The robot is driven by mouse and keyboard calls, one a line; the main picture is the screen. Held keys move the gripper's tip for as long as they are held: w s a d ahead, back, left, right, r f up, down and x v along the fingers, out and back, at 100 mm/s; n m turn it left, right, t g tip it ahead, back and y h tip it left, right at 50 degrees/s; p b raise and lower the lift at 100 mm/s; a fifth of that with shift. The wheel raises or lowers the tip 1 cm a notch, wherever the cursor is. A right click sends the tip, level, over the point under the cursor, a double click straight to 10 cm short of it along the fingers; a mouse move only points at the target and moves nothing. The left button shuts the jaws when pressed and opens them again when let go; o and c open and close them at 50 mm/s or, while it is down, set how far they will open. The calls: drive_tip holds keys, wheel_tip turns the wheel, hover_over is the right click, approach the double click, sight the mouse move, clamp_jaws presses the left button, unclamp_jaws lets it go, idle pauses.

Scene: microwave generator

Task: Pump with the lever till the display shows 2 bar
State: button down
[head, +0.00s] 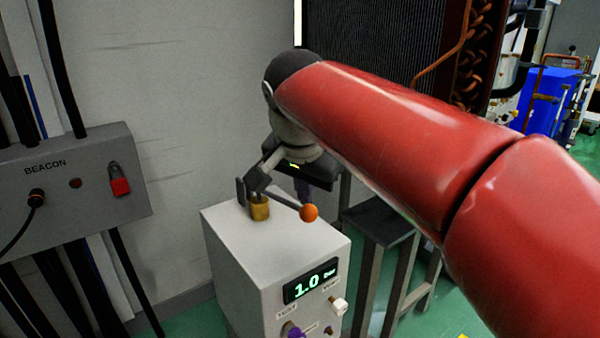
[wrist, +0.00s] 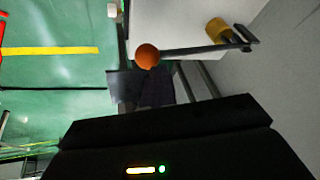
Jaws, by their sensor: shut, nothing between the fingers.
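The grey pump box (head: 240,255) stands on the green floor, and its lit display (head: 310,281) reads 1.0 bar. On its top is a brass cylinder (head: 260,208), also in the wrist view (wrist: 216,30). A thin dark lever (head: 285,201) runs past it to an orange ball knob (head: 309,213), with the ball end lower in the head view. The knob also shows in the wrist view (wrist: 146,56).
White (head: 339,306) and purple (head: 291,329) knobs sit on the box front. A grey BEACON panel (head: 60,182) with a red padlock (head: 119,181) is at left. A dark-topped stand (head: 380,222) is right of the box. A black finned unit (head: 375,45) stands behind.

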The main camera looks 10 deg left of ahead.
sight(311, 214)
drive_tip(key=shift+s+d+f+b, duration=0.2)
drive_tip(key=shift+d+f+b, duration=0.05)
drive_tip(key=shift+f+b, duration=0.45)
drive_tip(key=shift+s+d+f+b, duration=0.2)
drive_tip(key=shift+f+b, duration=0.4)
drive_tip(key=shift+f, duration=0.05)
drive_tip(key=shift+s+d+f+b, duration=0.2)
drive_tip(key=shift+d+f+b, duration=0.05)
drive_tip(key=shift+f+b, duration=0.45)
idle(1.7)
drive_tip(key=shift+r, duration=0.1)
idle(0.4)
drive_tip(key=w+a+r+p, duration=0.3)
drive_tip(key=r+p, duration=0.7)
drive_tip(key=p, duration=0.2)
drive_tip(key=shift+a+r, duration=0.2)
drive_tip(key=shift+a, duration=0.1)
idle(0.7)
drive_tip(key=shift+w+a+r+p, duration=0.25)
drive_tip(key=shift+r+p, duration=0.4)
drive_tip(key=shift+r, duration=0.1)
drive_tip(key=shift+w+a+r+p, duration=0.2)
drive_tip(key=shift+a+r+p, duration=0.1)
drive_tip(key=shift+r+p, duration=0.4)
drive_tip(key=shift+w+a+r+p, duration=0.25)
drive_tip(key=shift+r+p, duration=0.3)
drive_tip(key=shift+r, duration=0.3)
